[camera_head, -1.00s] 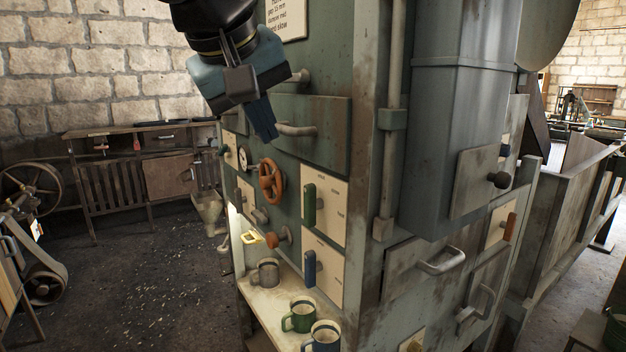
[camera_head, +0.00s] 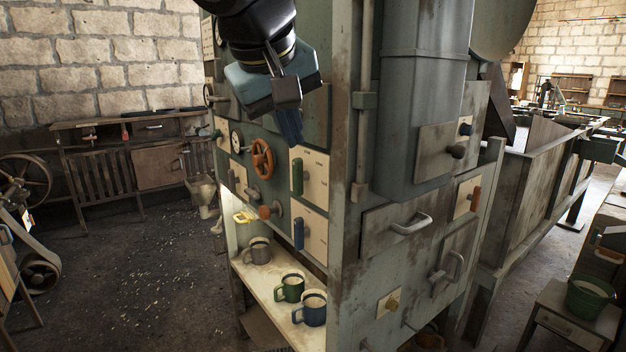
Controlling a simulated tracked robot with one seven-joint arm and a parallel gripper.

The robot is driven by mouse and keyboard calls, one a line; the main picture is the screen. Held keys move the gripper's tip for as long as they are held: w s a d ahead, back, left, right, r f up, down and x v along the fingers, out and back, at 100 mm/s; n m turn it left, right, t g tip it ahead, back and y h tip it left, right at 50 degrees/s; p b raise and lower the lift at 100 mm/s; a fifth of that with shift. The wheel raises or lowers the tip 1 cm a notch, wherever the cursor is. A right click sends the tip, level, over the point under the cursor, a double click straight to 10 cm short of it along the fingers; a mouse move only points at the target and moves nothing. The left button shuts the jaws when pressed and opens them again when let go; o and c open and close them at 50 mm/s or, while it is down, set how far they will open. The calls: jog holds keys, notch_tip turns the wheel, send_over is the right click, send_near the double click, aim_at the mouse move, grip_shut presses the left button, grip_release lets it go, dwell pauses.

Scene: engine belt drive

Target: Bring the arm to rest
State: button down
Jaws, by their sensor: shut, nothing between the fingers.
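My gripper (camera_head: 290,125) hangs from the top of the head view, pointing down. Its blue fingers are together with nothing between them. It appears in front of the upper part of the tall grey-green machine (camera_head: 345,240), above the cream panel with the green handle (camera_head: 297,177). I cannot tell how far it is from the machine's face. Most of my arm is beyond the top edge of the picture.
The machine carries an orange handwheel (camera_head: 263,158), a blue handle (camera_head: 298,235) and a yellow handle (camera_head: 243,217). Several mugs, including a green one (camera_head: 290,288), stand on its lower shelf (camera_head: 262,285). A wooden bench (camera_head: 130,160) stands at the back left. The floor (camera_head: 150,270) at left is mostly open.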

jog(key=d+f+m, duration=0.1)
jog(key=d+f, duration=0.4)
jog(key=d, duration=0.3)
jog(key=s+d+f+m+y, duration=0.1)
jog(key=d+f+m, duration=0.1)
jog(key=d+f, duration=0.4)
jog(key=s+d+f+m+y, duration=0.1)
jog(key=d+f, duration=0.4)
jog(key=d, duration=0.7)
jog(key=shift+s+d+f+m+g, duration=0.3)
jog(key=shift+m+g, duration=0.1)
jog(key=shift+m, duration=0.3)
jog(key=c, duration=1.8)
grip_release()
jog(key=shift+a, duration=0.1)
jog(key=shift+c, duration=0.2)
